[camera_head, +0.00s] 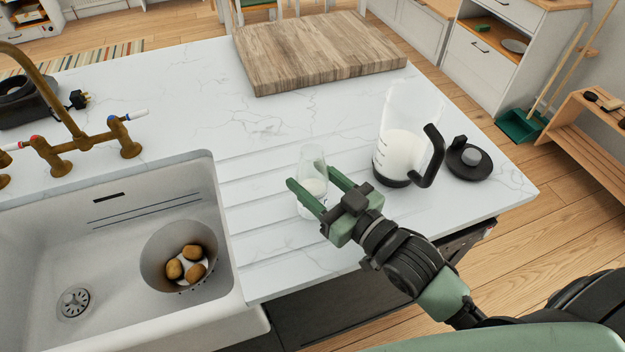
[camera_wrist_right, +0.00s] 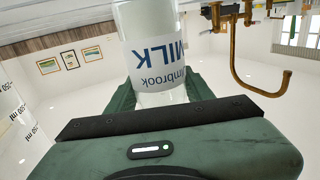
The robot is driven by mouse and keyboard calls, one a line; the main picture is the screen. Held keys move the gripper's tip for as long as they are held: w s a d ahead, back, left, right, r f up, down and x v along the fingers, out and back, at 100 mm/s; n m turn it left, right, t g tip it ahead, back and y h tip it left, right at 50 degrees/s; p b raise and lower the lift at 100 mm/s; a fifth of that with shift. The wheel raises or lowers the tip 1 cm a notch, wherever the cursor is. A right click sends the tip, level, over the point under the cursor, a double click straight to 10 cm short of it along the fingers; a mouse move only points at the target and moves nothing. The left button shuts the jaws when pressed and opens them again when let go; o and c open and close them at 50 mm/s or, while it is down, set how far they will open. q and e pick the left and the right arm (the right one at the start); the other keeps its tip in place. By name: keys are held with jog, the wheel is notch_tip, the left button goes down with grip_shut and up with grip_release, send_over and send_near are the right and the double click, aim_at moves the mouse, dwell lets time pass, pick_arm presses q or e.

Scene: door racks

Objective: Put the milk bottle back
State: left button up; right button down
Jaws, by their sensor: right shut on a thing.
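The milk bottle (camera_head: 313,165) is clear glass with white milk low inside and stands upright, at or just over the white worktop. I cannot tell whether its base touches. My right gripper (camera_head: 308,194) is shut on it, one green finger on each side. In the right wrist view the bottle (camera_wrist_right: 155,50) sits between the fingers, its blue "MILK" lettering facing the camera and upside down. The gripper body hides part of the bottle. My left gripper is not in view.
A blender jug (camera_head: 400,145) with white liquid stands right of the bottle, its black lid (camera_head: 468,160) beside it. A wooden board (camera_head: 315,50) lies at the back. A sink (camera_head: 60,225) with a brass tap (camera_head: 70,125) and a colander of potatoes (camera_head: 160,255) is left.

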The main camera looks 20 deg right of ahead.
jog(key=shift+f, duration=0.15)
jog(key=shift+f, duration=0.15)
jog(key=c, duration=0.6)
grip_release()
jog(key=b+v, duration=0.2)
jog(key=v, duration=0.8)
jog(key=shift+s+d, duration=0.1)
jog(key=shift+s, duration=0.2)
jog(key=shift+s+d, duration=0.35)
jog(key=shift+s, duration=0.3)
